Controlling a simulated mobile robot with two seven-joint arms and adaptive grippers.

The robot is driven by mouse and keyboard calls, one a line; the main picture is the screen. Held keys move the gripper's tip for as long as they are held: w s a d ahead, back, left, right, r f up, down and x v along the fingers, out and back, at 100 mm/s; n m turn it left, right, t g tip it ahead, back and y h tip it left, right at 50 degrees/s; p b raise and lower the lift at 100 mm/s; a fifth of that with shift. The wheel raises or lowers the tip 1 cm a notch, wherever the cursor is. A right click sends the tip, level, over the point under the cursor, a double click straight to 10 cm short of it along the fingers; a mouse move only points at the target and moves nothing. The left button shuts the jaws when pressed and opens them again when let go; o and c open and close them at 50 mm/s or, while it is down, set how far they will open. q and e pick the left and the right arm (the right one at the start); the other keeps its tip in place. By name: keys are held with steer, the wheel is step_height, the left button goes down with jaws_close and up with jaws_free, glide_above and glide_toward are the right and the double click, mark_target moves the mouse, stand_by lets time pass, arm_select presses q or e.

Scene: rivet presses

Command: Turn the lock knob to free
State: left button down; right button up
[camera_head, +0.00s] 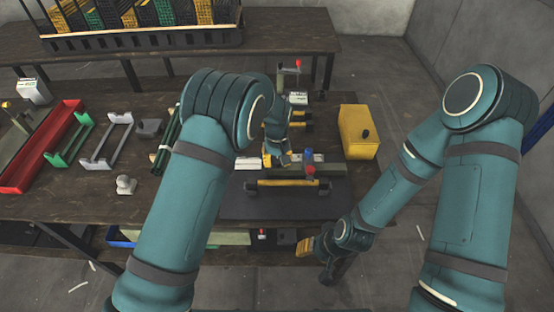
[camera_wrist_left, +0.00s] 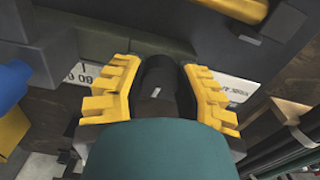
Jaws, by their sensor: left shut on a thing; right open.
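The lock knob (camera_wrist_left: 158,75) is black and round with a short white mark, seen close up in the left wrist view. My left gripper (camera_wrist_left: 158,92) has its yellow toothed fingers on both sides of the knob and is shut on it. In the head view my left gripper (camera_head: 274,158) is at the left part of the press fixture (camera_head: 297,184), and the knob is hidden there. White label strips (camera_wrist_left: 82,72) show beside the fingers, with print too small to read fully. My right gripper (camera_head: 322,258) is open and empty, in front of the table edge.
A yellow box (camera_head: 358,132) stands right of the fixture. A red-topped post (camera_head: 298,64) and a blue knob (camera_head: 308,155) stand near it. A red tray (camera_head: 42,147), green and grey frames lie left. The floor at right is clear.

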mark_target(277, 159)
arm_select(q)
steer(key=shift+n, duration=0.9)
steer(key=shift+w, duration=0.1)
steer(key=c, duration=0.6)
jaws_free()
step_height(277, 159, up, 12)
